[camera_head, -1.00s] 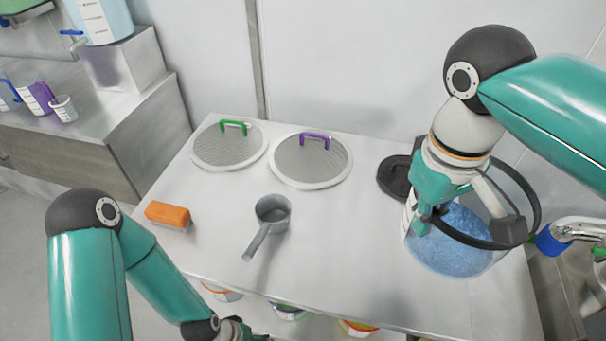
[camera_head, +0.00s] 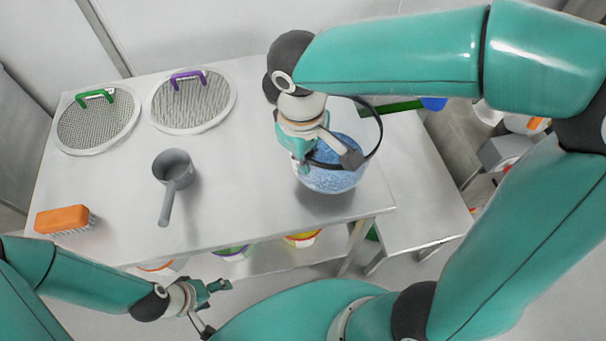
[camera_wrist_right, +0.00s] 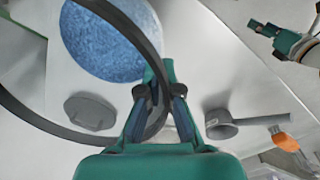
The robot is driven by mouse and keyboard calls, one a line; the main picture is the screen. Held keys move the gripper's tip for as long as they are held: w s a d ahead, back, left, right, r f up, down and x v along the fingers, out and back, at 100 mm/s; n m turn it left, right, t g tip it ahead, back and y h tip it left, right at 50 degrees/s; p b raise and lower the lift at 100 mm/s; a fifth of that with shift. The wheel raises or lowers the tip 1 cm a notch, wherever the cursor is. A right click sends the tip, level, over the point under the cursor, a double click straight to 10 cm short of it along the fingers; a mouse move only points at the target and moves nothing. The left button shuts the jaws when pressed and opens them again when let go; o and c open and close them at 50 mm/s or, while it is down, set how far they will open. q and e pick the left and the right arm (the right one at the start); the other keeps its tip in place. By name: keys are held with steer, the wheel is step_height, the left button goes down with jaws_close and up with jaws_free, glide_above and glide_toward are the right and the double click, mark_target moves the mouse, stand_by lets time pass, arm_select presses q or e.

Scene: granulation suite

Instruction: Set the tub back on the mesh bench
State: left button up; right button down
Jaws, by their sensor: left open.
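The tub (camera_head: 335,172), clear with blue granules inside and a black hoop handle (camera_head: 372,125), is over the right end of the steel bench (camera_head: 245,210) that bears two mesh sieves. A shadow lies just below it; I cannot tell whether its base touches. My left gripper (camera_head: 214,306) is open and empty, low in front of the bench.
A green-handled sieve (camera_head: 98,122) and a purple-handled sieve (camera_head: 192,108) lie at the bench's back left. A grey scoop (camera_head: 173,172) and orange brush (camera_head: 62,219) are in front. A second steel table (camera_head: 425,195) stands right.

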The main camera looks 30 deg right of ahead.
mark_target(306, 184)
steer(key=shift+f, duration=2.85)
steer(key=c, duration=1.3)
jaws_free()
steer(key=shift+f, duration=0.1)
steer(key=r, duration=1.2)
steer(key=shift+s+a+r, duration=0.1)
steer(key=shift+s+a, duration=0.05)
steer(key=shift+a, duration=0.2)
